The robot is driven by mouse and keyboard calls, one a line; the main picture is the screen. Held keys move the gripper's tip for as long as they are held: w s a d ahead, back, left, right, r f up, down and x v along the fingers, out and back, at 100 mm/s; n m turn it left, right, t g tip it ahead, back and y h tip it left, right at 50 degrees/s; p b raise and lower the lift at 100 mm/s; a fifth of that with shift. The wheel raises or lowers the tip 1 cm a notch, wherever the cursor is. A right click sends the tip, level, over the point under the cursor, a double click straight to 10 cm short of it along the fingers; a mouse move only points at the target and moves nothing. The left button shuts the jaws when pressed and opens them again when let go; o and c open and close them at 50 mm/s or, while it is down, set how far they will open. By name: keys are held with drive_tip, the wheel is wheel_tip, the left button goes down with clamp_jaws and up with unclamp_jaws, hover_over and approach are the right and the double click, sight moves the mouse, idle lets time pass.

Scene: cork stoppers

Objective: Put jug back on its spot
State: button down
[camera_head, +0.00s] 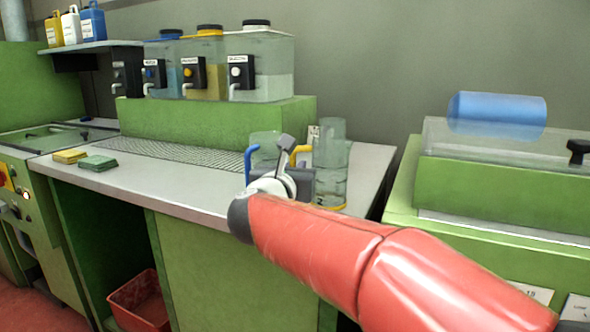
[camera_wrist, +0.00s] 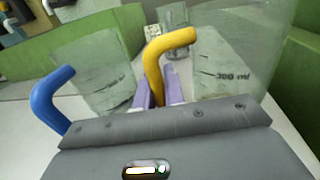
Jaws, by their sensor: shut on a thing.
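A clear measuring jug (camera_head: 331,183) with a yellow handle (camera_head: 298,151) is at the right end of the grey counter (camera_head: 190,190). In the wrist view the jug (camera_wrist: 232,80) bears a "300 ml" mark. My gripper (camera_wrist: 160,95) is shut on its yellow handle (camera_wrist: 166,48), the purple fingers on either side. A yellow marking (camera_head: 328,204) shows at the jug's base; I cannot tell whether the jug touches the counter. A blue-handled clear jug (camera_wrist: 95,75) is just left of it. My wrist hides part of both in the head view.
Another clear vessel (camera_wrist: 174,32) and a small label card (camera_wrist: 153,31) are behind. Three tap tanks (camera_head: 262,75) stand on the green ledge (camera_head: 215,123). Yellow and green pads (camera_head: 97,162) lie at left. A green machine (camera_head: 500,190) stands right, past a gap.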

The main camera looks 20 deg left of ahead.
drive_tip(key=shift+f, duration=0.1)
drive_tip(key=shift+f+b, duration=0.1)
drive_tip(key=shift+b, duration=0.2)
drive_tip(key=c, duration=1.5)
unclamp_jaws()
drive_tip(key=shift+r, duration=0.2)
drive_tip(key=shift+s+r+p, duration=0.1)
drive_tip(key=shift+p, duration=0.25)
drive_tip(key=s, duration=0.4)
drive_tip(key=s+b, duration=0.1)
drive_tip(key=s, duration=0.3)
drive_tip(key=s+d+b, duration=0.1)
drive_tip(key=s, duration=0.2)
drive_tip(key=shift+s, duration=0.4)
